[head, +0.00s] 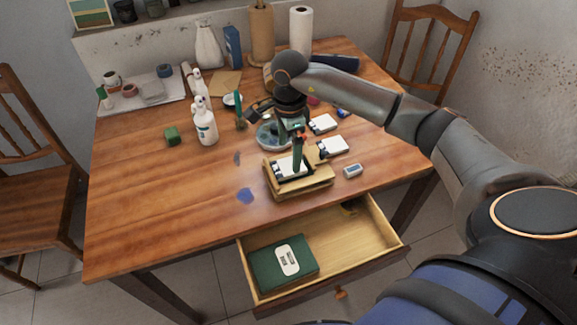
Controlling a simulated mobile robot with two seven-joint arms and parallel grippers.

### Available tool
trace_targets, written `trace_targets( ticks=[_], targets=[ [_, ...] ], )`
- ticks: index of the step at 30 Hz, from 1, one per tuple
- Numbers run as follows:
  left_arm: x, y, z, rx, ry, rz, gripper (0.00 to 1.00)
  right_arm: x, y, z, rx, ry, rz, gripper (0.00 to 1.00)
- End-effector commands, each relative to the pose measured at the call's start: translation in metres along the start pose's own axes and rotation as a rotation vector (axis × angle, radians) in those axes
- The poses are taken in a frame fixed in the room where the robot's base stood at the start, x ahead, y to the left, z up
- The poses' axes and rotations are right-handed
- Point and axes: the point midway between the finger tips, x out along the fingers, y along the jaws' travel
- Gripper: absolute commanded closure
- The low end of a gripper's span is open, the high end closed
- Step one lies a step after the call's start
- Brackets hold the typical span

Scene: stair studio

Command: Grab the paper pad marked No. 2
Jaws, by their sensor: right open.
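Several small white pads with dark markings are on the table; the markings are too small to read, so I cannot tell which is No. 2. One white pad (285,170) lies on a tan stack or box near the front edge. Two more, an upper pad (322,124) and a lower pad (333,146), lie to its right. My right gripper (301,168) points down at the pad on the tan stack, open, with its fingers over or beside it; I cannot tell whether they touch. My left gripper is not in view.
The tan stack (310,188) stands on the wooden table (140,215). An open drawer (355,240) below holds a green book (264,272). White spray bottles (206,127), a green block (171,136) and a small grey item (353,170) stand around. The table's left front is mostly clear.

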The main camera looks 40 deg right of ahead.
Motion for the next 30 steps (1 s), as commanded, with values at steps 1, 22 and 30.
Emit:
trace_targets(
  ticks=[1, 22, 30],
  targets=[
    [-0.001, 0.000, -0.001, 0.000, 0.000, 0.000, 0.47, 0.004, 0.000, 0.000, 0.000, -0.001, 0.002, 0.00],
    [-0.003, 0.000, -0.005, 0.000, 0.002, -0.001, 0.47, 0.052, -0.005, 0.000, 0.000, -0.001, -0.001, 0.09],
    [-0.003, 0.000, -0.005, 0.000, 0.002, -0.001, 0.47, 0.051, -0.005, 0.000, 0.000, -0.001, -0.001, 0.39]
  ],
)
